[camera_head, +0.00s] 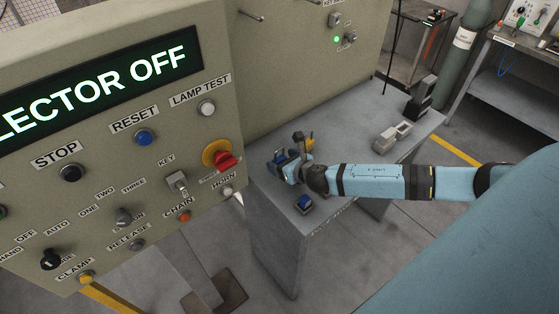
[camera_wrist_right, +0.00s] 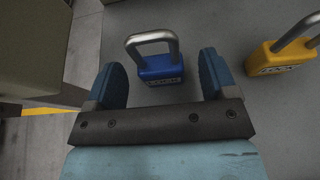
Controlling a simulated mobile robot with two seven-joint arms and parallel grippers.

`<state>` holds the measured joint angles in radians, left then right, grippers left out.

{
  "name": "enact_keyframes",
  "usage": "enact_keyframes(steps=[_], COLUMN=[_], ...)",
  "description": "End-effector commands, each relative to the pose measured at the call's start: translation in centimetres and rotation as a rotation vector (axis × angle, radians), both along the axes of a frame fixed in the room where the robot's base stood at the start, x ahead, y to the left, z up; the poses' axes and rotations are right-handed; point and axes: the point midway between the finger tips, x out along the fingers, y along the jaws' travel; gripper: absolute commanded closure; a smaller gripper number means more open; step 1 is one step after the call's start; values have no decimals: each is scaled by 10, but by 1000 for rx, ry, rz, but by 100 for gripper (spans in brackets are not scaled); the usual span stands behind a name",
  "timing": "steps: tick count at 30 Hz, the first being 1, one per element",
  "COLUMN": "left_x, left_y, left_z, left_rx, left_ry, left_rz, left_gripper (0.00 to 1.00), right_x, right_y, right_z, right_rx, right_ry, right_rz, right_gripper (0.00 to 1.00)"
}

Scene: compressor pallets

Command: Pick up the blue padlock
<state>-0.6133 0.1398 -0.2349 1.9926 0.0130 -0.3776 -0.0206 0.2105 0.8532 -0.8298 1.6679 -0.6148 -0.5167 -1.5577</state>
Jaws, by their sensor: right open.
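The blue padlock (camera_wrist_right: 160,66) has a grey metal shackle and stands out against the grey table top in the right wrist view. It shows just beyond and between the two blue fingers of my right gripper (camera_wrist_right: 165,80), which are spread with nothing held. In the head view my right gripper (camera_head: 284,165) reaches leftwards low over the table. There the blue padlock is hard to tell apart from the blue fingers. My left gripper is not in view.
A yellow padlock (camera_wrist_right: 283,58) lies to the right in the wrist view. A small blue and dark object (camera_head: 304,203) sits near the table's front edge. The large control panel (camera_head: 110,130) stands close on the left. The grey table (camera_head: 345,155) has a grey block (camera_head: 392,136) farther back.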

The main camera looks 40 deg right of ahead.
Motion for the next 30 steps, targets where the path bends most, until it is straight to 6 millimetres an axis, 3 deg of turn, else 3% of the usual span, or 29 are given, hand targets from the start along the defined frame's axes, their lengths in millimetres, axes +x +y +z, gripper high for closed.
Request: enact_keyframes(steps=[4, 12, 19, 21, 30], left_x=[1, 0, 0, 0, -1], left_y=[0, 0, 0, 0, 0], left_z=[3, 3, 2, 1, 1], left_rx=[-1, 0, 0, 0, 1], left_ry=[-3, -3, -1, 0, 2], left_rz=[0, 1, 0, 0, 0], left_gripper=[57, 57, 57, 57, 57], right_x=[15, 18, 18, 18, 18], right_y=[2, 2, 2, 2, 1], right_z=[-7, -9, -8, -8, -4], right_rx=[1, -1, 0, 0, -1], right_ry=[1, 1, 1, 1, -1], right_rz=[0, 0, 0, 0, 0], right_gripper=[21, 21, 74, 81, 81])
